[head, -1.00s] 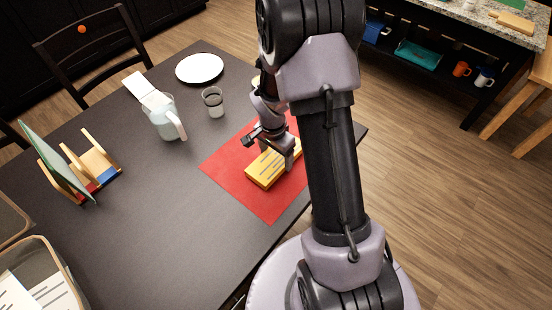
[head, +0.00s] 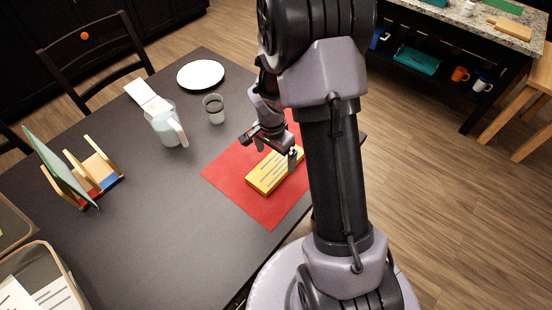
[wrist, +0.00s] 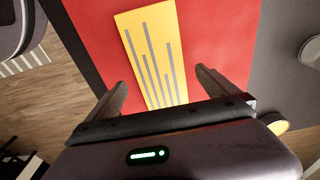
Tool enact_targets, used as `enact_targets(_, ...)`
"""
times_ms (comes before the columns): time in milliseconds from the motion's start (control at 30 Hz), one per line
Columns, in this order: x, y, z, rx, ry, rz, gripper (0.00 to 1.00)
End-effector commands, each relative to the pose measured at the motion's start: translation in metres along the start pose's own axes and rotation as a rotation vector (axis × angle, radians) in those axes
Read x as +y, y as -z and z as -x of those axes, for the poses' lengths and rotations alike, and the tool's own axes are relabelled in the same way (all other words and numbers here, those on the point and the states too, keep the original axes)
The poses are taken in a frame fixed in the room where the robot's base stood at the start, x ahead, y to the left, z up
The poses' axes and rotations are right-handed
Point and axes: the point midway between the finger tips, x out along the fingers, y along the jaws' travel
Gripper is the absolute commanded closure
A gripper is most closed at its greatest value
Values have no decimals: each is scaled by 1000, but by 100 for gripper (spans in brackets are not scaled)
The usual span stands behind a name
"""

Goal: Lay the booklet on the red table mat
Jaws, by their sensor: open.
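The yellow booklet (head: 268,177) with grey lines lies flat on the red table mat (head: 235,181). In the wrist view the booklet (wrist: 152,45) has the red mat (wrist: 213,35) on both sides of it. My gripper (head: 277,148) is just above the booklet's far end, with its fingers apart. In the wrist view the open fingers (wrist: 162,88) stand to either side of the booklet's near part and hold nothing. My arm hides the right part of the mat in the head view.
A pitcher (head: 167,127), a glass (head: 214,108) and a white plate (head: 201,74) stand beyond the mat. A wooden rack (head: 92,172) with a green board is at the left. Bare table lies left of the mat.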

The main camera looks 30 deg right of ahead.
Motion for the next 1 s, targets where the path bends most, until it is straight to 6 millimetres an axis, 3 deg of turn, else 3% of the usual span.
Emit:
enact_targets(33, -1, 1, 22, 2, 4, 1, 1)
enact_targets(100, -1, 1, 41, 2, 3, 1, 1)
enact_targets(200, -1, 0, 63, 1, 2, 1, 1)
enact_targets(367, 0, -1, 82, 1, 4, 4, 1)
enact_targets(467, -1, -11, 117, 14, 48, 61, 1)
enact_targets(567, 7, -42, 186, 41, 148, 203, 1)
enact_targets(600, 16, -60, 214, 53, 196, 276, 1)
enact_targets(700, 45, -106, 269, 87, 320, 463, 1)
enact_targets(833, 83, -155, 305, 132, 457, 671, 1)
enact_targets(1000, 105, -181, 316, 163, 535, 795, 1)
